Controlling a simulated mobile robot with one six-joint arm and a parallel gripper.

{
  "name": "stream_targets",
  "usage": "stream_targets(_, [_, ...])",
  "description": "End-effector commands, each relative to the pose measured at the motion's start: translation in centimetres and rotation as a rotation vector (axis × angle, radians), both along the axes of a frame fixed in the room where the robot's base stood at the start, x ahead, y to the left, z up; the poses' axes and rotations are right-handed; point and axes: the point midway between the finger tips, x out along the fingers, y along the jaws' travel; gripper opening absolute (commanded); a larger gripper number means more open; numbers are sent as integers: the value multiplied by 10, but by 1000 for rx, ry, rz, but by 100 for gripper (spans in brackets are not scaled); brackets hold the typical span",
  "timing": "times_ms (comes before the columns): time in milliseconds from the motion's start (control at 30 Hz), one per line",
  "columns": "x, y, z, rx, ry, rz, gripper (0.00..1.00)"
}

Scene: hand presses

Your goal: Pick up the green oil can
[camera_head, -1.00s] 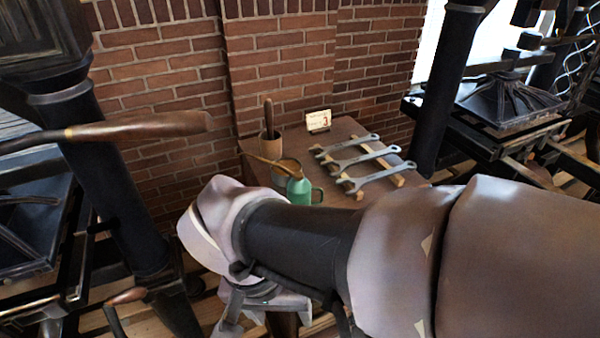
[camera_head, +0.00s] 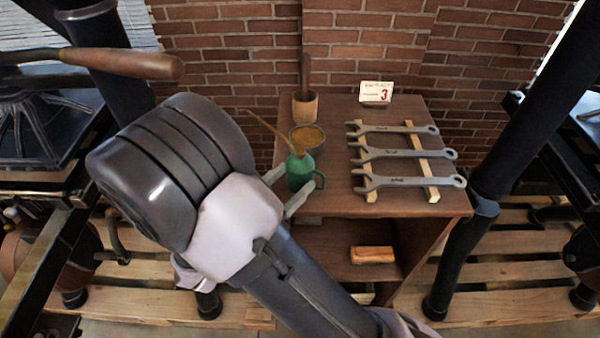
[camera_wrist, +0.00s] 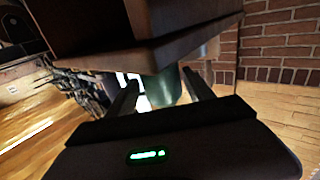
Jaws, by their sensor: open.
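The green oil can (camera_head: 300,172) stands upright near the front left edge of the wooden table (camera_head: 338,206). Its long thin spout points up and left, and its handle is on the right. My gripper (camera_head: 293,181) is open at the table's front edge, its two pale fingers reaching toward the can's lower body from either side. In the wrist view, the can's green body (camera_wrist: 165,90) shows between the dark fingers (camera_wrist: 160,78), partly covered by the table edge. I cannot tell whether either finger touches it.
Three wrenches (camera_head: 408,154) lie on wooden strips to the right. A brick-like block (camera_head: 372,255) sits on the lower shelf.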

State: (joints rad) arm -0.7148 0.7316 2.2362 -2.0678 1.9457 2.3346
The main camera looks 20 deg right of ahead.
Motion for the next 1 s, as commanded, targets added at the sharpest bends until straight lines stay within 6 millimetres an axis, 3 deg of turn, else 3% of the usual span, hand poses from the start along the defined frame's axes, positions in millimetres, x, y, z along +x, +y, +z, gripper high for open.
stream_targets(333, [31,-47,0,-1,2,-3,61])
stream_targets(600, [34,-50,2,-1,2,0,59])
stream_targets(900, [34,-50,1,0,2,-1,0])
stream_targets(1000, [34,-50,2,-1,2,-1,0])
